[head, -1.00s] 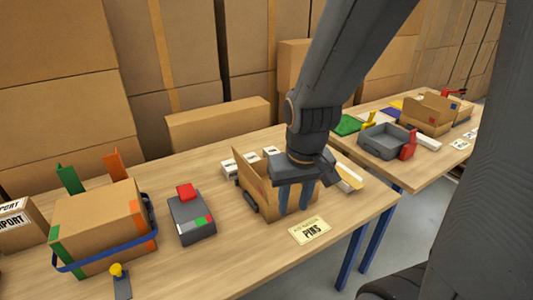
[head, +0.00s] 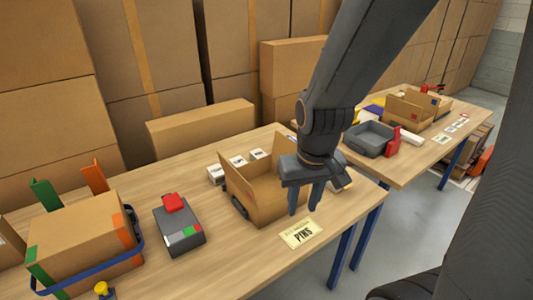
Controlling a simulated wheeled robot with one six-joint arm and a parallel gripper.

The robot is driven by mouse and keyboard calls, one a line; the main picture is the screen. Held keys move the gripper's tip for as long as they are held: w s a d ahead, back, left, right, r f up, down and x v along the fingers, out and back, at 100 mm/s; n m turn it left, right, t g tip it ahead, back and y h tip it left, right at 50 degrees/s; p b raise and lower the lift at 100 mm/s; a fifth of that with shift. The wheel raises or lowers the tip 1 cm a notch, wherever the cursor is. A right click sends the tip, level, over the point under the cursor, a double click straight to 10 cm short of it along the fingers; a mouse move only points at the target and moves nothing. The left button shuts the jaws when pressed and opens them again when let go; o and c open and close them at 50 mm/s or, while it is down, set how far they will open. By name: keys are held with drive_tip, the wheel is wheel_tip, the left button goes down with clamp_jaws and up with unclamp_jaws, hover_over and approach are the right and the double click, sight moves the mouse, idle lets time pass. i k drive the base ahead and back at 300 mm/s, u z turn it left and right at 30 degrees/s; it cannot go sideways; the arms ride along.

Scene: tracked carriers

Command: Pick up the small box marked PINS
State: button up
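A yellowish card reading PINS (head: 301,234) lies flat on the near table, by its front edge. Behind it stands an open cardboard carton (head: 255,205). Several small white boxes (head: 238,163) stand behind the carton; their print is too small to read. I cannot make out a small box marked PINS. My gripper (head: 303,210) points down at the carton's right end, above and behind the card. Its two fingers are apart, with nothing seen between them. It hides the carton's right part and things behind it.
A grey device with a red top (head: 180,228) and a strapped carton (head: 80,245) stand to the left. A second table at right bears a grey tray (head: 370,138) and an open carton (head: 415,108). Large cartons (head: 150,60) wall the back.

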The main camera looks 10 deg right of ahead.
sight(254, 154)
drive_tip(key=u, duration=0.05)
drive_tip(key=k, duration=1.3)
drive_tip(key=z, duration=0.8)
drive_tip(key=i, duration=1.1)
drive_tip(key=u, duration=0.65)
drive_tip(key=i, duration=0.4)
drive_tip(key=u, duration=0.45)
